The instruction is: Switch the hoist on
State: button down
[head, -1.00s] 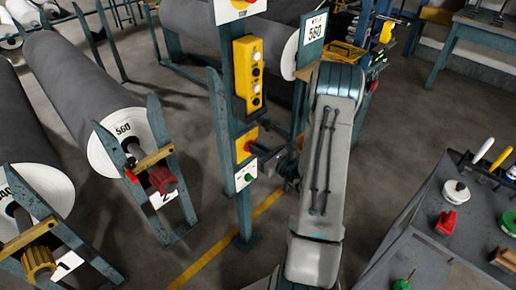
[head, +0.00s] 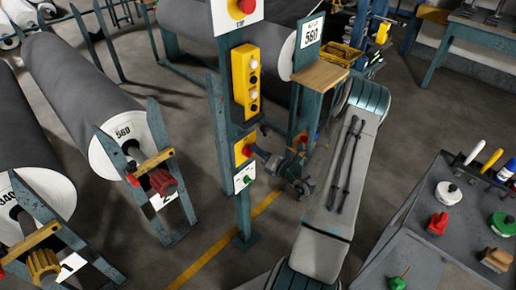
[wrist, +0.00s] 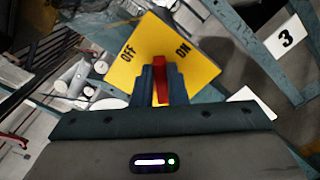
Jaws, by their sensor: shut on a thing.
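The hoist switch is a yellow plate (head: 239,158) with a red handle (head: 248,151), low on the teal post below the yellow push-button box. In the wrist view the plate (wrist: 201,68) reads OFF at left and ON at right. The red handle (wrist: 160,80) stands between these words, between my fingers. My gripper (head: 257,149) comes at the switch from the right. In the wrist view my gripper (wrist: 160,68) is shut on the red handle. The fingers hide part of the plate and the handle's base.
The yellow button box (head: 247,80) and a red stop button (head: 247,6) are higher on the post. A white plate with a green button (head: 243,177) is just below the switch. A wooden shelf (head: 320,76) stands behind. A grey bench (head: 420,245) with tools is at right.

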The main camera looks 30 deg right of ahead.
jog(key=m+p, duration=0.1)
jog(key=m, duration=0.1)
jog(key=m+p, duration=0.1)
jog(key=m, duration=0.2)
jog(key=f+m+p, duration=0.1)
jog(key=m, duration=0.2)
jog(key=shift+w+d+f, duration=0.1)
jog(key=shift+d, duration=0.2)
jog(key=shift+f+m+p, duration=0.1)
jog(key=shift+m+p, duration=0.2)
jog(key=shift+m, duration=0.1)
jog(key=c, duration=1.4)
grip_release()
jog(key=shift+c, duration=0.2)
jog(key=b+v, duration=0.2)
jog(key=v, duration=1.1)
jog(key=shift+s, duration=0.4)
jog(key=shift+d, duration=0.1)
